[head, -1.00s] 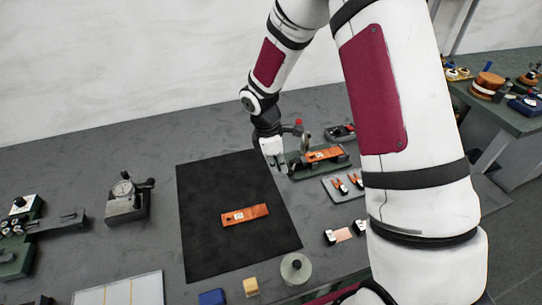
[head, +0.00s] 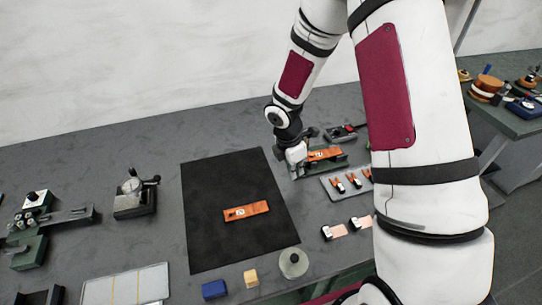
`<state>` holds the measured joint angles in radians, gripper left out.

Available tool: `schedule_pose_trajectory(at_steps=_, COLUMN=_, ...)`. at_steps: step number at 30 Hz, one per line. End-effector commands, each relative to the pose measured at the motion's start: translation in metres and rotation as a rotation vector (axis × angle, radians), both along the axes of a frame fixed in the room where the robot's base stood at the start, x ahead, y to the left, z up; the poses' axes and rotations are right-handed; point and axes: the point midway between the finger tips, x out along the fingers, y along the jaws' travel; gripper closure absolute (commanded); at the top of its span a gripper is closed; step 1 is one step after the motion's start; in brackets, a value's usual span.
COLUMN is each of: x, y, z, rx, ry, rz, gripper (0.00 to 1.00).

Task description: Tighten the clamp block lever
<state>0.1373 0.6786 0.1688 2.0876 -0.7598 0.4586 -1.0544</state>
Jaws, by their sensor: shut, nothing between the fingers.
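The clamp block (head: 335,163) is a green base at the back right of the bench, with an orange copper strip (head: 325,154) lying across it. The lever with a red knob does not show now; my arm and gripper cover that spot. My gripper (head: 297,172) is shut with nothing in it, at the left end of the clamp block. I cannot tell whether it touches the block or the lever.
A black mat (head: 200,200) with another copper strip (head: 246,211) lies left of my gripper. A grey tray (head: 335,194) with small orange-tipped clips stands to the right. A blue block (head: 214,289) and a yellow block (head: 251,278) sit in front.

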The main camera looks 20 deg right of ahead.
Motion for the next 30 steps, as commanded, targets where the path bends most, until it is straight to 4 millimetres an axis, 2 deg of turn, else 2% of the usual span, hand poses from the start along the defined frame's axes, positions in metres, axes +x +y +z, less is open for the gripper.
schedule_pose_trajectory(at_steps=14, x=0.0, y=0.0, z=0.0, rx=0.0, ry=0.0, rz=-0.001, gripper=1.0)
schedule_pose_trajectory(at_steps=20, x=-0.003, y=0.012, z=0.007, rx=0.001, ry=-0.002, rz=0.001, gripper=1.0)
schedule_pose_trajectory(at_steps=24, x=-0.008, y=0.032, z=0.018, rx=0.001, ry=-0.001, rz=-0.001, gripper=1.0)
schedule_pose_trajectory(at_steps=30, x=-0.007, y=0.038, z=0.059, rx=0.0, ry=-0.005, rz=-0.006, gripper=1.0)
